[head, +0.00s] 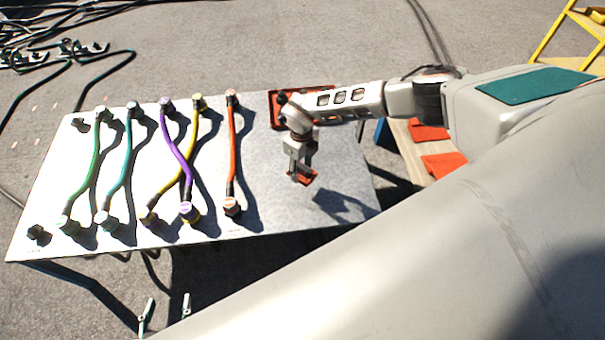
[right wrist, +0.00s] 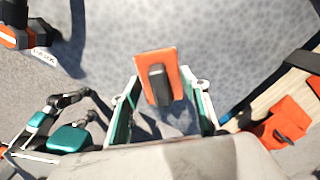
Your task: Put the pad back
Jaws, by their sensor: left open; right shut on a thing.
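An orange pad (right wrist: 143,66) with a black grip is held between the fingers of my right gripper (right wrist: 160,86), which is shut on it. In the head view the pad (head: 303,179) is above the bare right part of the grey table (head: 265,190), with a shadow to its lower right. A red-orange tray or frame (head: 276,97) lies at the table's back edge, partly hidden by my right arm. Two more orange pads (head: 428,131) (head: 445,164) lie on a wooden bench right of the table. My left gripper (head: 167,306) is open and empty, low before the table's front edge.
Several coloured cables lie on the table's left and middle, ending in black connectors; the orange cable (head: 232,150) is nearest my right gripper. Loose black cables (head: 50,35) lie on the floor; a yellow ladder-like frame (head: 568,28) stands back right.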

